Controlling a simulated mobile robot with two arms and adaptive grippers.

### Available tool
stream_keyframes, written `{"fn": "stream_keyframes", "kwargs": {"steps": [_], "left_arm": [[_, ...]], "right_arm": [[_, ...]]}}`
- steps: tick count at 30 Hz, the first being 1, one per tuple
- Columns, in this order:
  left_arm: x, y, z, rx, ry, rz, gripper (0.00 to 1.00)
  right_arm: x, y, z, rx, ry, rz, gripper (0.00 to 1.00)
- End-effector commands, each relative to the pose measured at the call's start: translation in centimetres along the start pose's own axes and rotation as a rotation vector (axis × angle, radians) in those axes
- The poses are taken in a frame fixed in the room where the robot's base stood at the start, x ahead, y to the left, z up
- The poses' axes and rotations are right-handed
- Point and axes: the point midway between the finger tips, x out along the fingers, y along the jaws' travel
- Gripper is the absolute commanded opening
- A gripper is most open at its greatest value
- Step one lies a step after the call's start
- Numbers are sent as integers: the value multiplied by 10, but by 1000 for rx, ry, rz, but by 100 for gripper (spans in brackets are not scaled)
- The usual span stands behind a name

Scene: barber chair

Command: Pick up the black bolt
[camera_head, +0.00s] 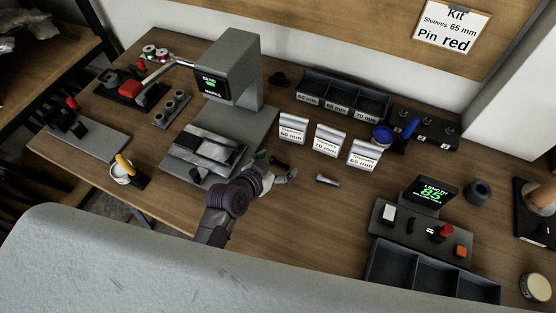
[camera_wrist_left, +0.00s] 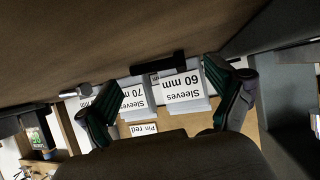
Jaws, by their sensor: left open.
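The black bolt (camera_head: 279,161) is a small dark piece on the wooden bench, just beyond my left gripper (camera_head: 277,167) in the head view. In the left wrist view the bolt (camera_wrist_left: 158,65) is a dark bar lying across the gap between the two fingers. My left gripper (camera_wrist_left: 160,95) is open, with its green-lined fingers apart on either side of the bolt. I cannot tell whether either finger touches it. My right gripper is not in view.
A silver metal piece (camera_head: 327,180) lies to the right on the bench. Sleeve holders with labels (camera_head: 293,129) stand behind the bolt. A grey press (camera_head: 233,70) and its fixture (camera_head: 205,150) stand to the left. The length gauge (camera_head: 425,225) is at right.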

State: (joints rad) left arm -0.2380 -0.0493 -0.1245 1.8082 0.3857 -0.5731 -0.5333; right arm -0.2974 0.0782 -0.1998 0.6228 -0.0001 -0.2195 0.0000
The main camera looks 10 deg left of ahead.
Motion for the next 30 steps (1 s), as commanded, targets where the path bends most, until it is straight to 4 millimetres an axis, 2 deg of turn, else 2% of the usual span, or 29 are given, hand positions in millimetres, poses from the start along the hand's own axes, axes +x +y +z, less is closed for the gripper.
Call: {"fn": "stream_keyframes", "kwargs": {"steps": [8,20,30], "left_arm": [[4,0,0,1,0,0,93],[4,0,1,1,-1,0,28],[2,0,-3,1,0,0,27]], "right_arm": [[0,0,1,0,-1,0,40],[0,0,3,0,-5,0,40],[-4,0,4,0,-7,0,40]]}}
